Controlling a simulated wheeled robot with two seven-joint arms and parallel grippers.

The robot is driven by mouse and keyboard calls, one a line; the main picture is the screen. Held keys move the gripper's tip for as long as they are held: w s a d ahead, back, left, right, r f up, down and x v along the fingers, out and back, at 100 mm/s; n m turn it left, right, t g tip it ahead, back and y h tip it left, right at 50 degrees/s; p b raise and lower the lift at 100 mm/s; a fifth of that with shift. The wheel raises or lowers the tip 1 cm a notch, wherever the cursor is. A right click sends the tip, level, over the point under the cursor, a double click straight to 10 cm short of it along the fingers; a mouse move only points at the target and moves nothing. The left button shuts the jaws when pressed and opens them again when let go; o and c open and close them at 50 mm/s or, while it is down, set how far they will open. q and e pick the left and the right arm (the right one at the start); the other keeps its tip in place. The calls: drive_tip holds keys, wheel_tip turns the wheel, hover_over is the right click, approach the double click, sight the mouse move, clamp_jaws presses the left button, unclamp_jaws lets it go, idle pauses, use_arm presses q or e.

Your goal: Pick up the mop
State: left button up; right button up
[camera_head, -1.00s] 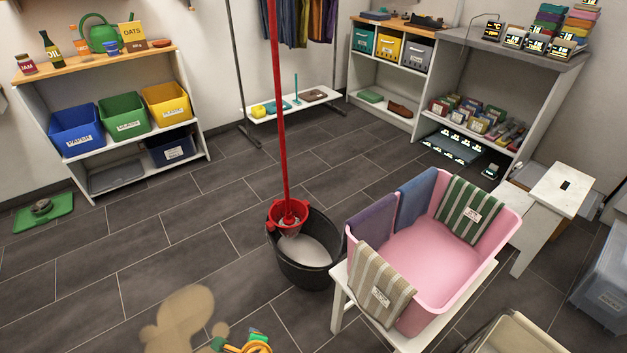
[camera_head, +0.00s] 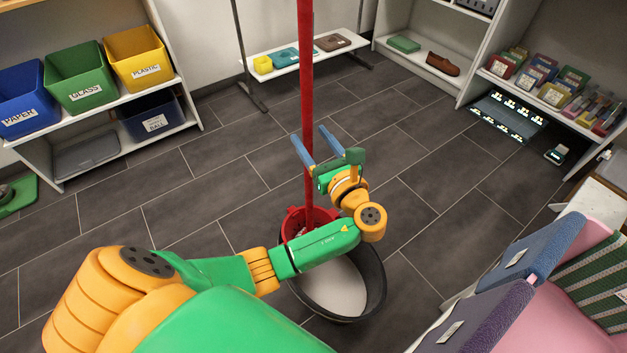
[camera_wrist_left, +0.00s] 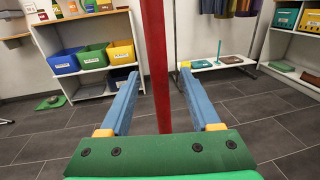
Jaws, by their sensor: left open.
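The mop's red handle (camera_head: 306,90) stands upright, with its lower end in a red wringer (camera_head: 312,219) on a black bucket (camera_head: 374,285). The bucket holds pale liquid; the mop head is mostly hidden behind my arm. My left gripper (camera_head: 313,147) is at the handle, above the bucket. Its two blue fingers are open, one on each side of the handle in the head view. In the left wrist view the red handle (camera_wrist_left: 155,60) rises between the spread fingers, with gaps on both sides. My right gripper is not in view.
A pink tub with a blue cloth (camera_head: 530,255) and a purple cloth (camera_head: 480,315) stands at the right. Shelves with blue, green and yellow bins (camera_head: 140,57) stand at the left. A low white rack (camera_head: 290,67) is behind the mop. Dark floor between them is clear.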

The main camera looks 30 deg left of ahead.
use_arm(q)
drive_tip(key=b+x, duration=0.1)
drive_tip(key=x, duration=0.4)
drive_tip(key=shift+w+a+f, duration=0.1)
drive_tip(key=shift+a+f, duration=0.05)
drive_tip(key=shift+a, duration=0.05)
clamp_jaws()
idle(1.1)
